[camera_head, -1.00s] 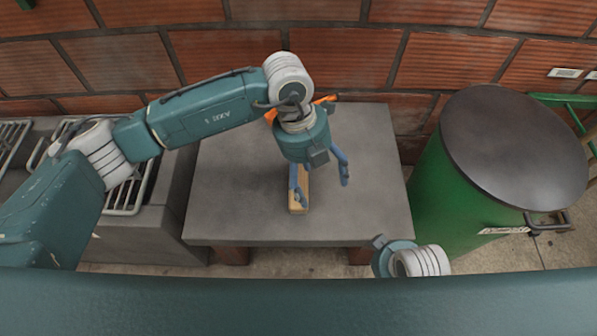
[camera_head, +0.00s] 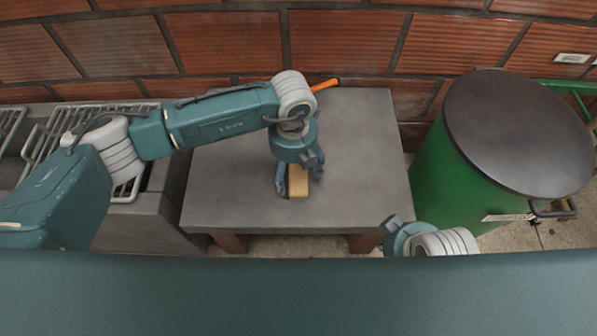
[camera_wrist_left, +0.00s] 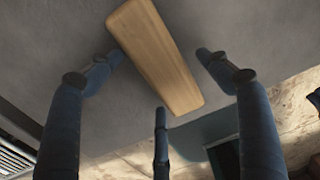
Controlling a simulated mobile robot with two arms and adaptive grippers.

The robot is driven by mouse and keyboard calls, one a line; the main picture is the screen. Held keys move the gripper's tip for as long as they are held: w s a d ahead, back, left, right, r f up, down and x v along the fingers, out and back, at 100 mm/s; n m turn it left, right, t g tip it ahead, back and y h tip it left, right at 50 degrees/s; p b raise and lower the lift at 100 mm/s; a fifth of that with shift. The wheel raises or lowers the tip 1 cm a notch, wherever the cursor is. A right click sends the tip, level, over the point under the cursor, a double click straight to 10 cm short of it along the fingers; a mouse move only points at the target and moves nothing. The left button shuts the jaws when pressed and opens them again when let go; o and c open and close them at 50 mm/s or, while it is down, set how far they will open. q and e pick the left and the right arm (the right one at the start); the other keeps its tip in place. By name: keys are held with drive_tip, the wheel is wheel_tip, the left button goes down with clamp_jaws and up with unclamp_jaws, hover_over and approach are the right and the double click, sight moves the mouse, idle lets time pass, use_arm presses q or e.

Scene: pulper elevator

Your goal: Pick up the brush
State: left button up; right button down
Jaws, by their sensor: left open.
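The brush (camera_head: 298,182) shows as a light wooden block on the grey tabletop (camera_head: 230,190), its far part hidden under my left wrist. My left gripper (camera_head: 300,174) is open above it, with blue fingers on the block's left and right sides. In the left wrist view, the wooden block (camera_wrist_left: 155,55) runs diagonally between the spread fingers (camera_wrist_left: 158,75), with visible gaps on both sides. A third finger is near the block's lower end. I see no bristles. My right arm's wrist shows at the bottom right, but its fingers do not.
An orange object (camera_head: 325,85) lies at the table's back edge, partly behind my arm. A green drum with a dark lid (camera_head: 520,130) stands right of the table. A metal grate (camera_head: 130,185) is at the left. A brick wall is behind. The tabletop's right side is clear.

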sight(294, 172)
use_arm(q)
drive_tip(key=shift+f, duration=0.3)
drive_tip(key=c, duration=1.3)
use_arm(e)
drive_tip(key=shift+s+r, duration=0.1)
drive_tip(key=shift+r, duration=0.1)
use_arm(q)
drive_tip(key=shift+r, duration=0.1)
drive_tip(key=shift+c, duration=0.2)
